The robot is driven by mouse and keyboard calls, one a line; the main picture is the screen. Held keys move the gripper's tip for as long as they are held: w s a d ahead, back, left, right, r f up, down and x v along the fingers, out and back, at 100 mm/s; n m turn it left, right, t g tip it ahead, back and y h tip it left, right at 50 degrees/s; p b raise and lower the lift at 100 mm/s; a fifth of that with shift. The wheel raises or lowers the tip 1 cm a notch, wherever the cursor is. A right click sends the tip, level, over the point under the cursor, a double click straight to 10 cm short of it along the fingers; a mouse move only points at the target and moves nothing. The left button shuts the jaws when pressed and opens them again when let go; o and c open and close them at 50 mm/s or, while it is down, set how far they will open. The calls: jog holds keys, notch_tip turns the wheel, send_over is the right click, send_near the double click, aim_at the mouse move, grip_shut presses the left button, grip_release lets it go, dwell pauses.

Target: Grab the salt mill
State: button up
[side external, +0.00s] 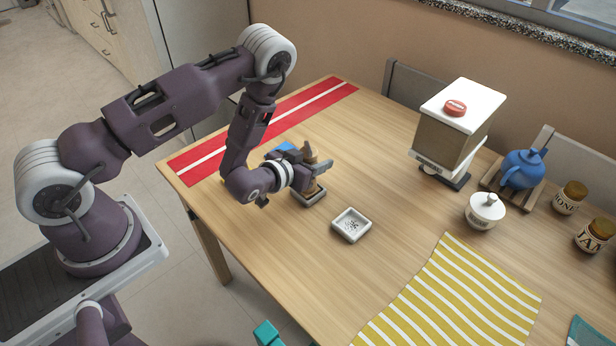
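The gripper and wrist hide much of the object. I cannot tell whether the fingers touch it or are closed on it. The object appears upright over the tray.
A striped yellow cloth (455,300), white lidded pot (485,211), box-like dispenser (452,140), blue teapot (523,169) and two jars (570,197) stand farther right. A red runner (300,103) lies behind.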

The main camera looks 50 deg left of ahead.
grip_shut()
jog(key=shift+r, duration=0.1)
